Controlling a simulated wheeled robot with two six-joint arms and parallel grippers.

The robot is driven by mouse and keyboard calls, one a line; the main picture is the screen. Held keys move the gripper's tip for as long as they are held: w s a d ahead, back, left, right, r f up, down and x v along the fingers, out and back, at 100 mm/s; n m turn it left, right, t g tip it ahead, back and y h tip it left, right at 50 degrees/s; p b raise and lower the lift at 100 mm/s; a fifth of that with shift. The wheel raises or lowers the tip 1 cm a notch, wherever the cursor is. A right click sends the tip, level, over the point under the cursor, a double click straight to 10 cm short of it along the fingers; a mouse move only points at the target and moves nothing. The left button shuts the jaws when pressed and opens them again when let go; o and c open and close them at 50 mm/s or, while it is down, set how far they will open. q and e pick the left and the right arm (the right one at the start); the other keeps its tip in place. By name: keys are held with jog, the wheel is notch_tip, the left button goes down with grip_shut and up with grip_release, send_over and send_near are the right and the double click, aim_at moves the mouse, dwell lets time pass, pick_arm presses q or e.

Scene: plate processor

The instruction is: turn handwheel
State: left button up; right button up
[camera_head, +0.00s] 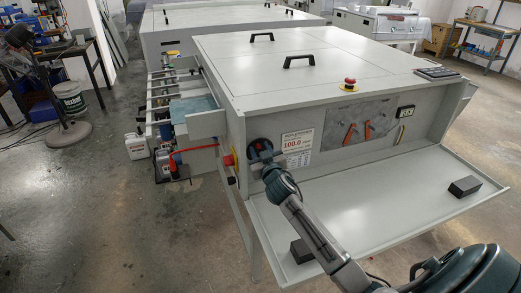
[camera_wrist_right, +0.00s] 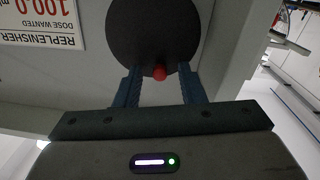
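The handwheel (camera_wrist_right: 148,35) is a dark round disc on the machine's front panel, with a small red knob (camera_wrist_right: 159,72) near its rim. In the right wrist view, my right gripper (camera_wrist_right: 160,78) has its two fingers apart at the rim, one on each side of the knob. I see gaps between the knob and both fingers. My left gripper is not in view.
The plate processor (camera_head: 300,75) has a lowered front flap (camera_head: 370,205) below the panel, with black blocks (camera_head: 464,187) on it. A label reading 100.0 (camera_head: 297,142) is right of the wheel. A red button (camera_head: 349,84) sits on top.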

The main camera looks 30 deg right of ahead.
grip_shut()
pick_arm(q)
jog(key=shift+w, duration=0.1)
pick_arm(e)
jog(key=shift+w+a+f+n, duration=0.1)
jog(key=shift+a+f+n, duration=0.1)
jog(key=shift+n, duration=0.7)
jog(key=shift+a+f+n, duration=0.15)
jog(key=shift+a+n, duration=0.1)
jog(key=shift+n, duration=0.65)
jog(key=shift+w+a+f+n, duration=0.1)
jog(key=shift+a+f+n, duration=0.1)
jog(key=shift+n, duration=0.7)
grip_release()
